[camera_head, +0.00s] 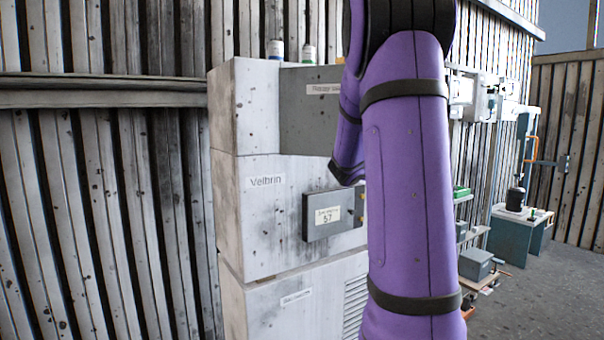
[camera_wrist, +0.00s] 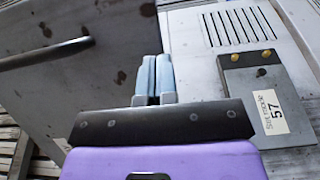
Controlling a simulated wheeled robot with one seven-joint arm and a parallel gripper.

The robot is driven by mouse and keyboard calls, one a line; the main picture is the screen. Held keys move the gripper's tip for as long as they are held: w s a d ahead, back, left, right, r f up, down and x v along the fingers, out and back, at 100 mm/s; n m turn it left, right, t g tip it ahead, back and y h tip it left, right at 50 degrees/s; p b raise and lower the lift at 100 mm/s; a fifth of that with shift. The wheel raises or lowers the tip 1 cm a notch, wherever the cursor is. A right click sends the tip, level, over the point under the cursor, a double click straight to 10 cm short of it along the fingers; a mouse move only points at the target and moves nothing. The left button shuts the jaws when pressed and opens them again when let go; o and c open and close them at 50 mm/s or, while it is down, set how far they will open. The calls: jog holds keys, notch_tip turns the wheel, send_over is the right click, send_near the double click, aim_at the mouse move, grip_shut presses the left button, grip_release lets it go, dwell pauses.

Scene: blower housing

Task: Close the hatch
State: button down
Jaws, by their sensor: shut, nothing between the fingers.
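A grey panel (camera_wrist: 95,50) with a dark bar handle (camera_wrist: 45,52) fills the left of the wrist view; it looks like the hatch. A grey labelled panel (camera_head: 308,115) on the upper housing shows in the head view, partly behind my arm. I cannot tell for sure that they are one panel, or how far the hatch stands open. My gripper (camera_wrist: 154,75) is shut and empty, its blue fingertips beside the panel's right edge in the wrist view. I cannot tell whether they touch it. In the head view my arm hides the fingers.
The pale housing (camera_head: 265,215) carries a small grey box marked 57 (camera_head: 312,229), also in the wrist view (camera_wrist: 243,100) right of my fingers. Two small containers (camera_head: 276,50) stand on top. A bench (camera_head: 510,240) and shelves stand at the right. Plank walls are behind.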

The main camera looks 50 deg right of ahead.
jog(key=w+d+n+t, duration=0.3)
jog(key=w+d+t, duration=0.2)
jog(key=w+d, duration=1.3)
jog(key=shift+w+d+y, duration=0.4)
jog(key=shift+d, duration=1)
jog(key=shift+a, duration=0.1)
jog(key=v, duration=1)
jog(key=shift+s+a, duration=0.25)
jog(key=shift+a, duration=0.1)
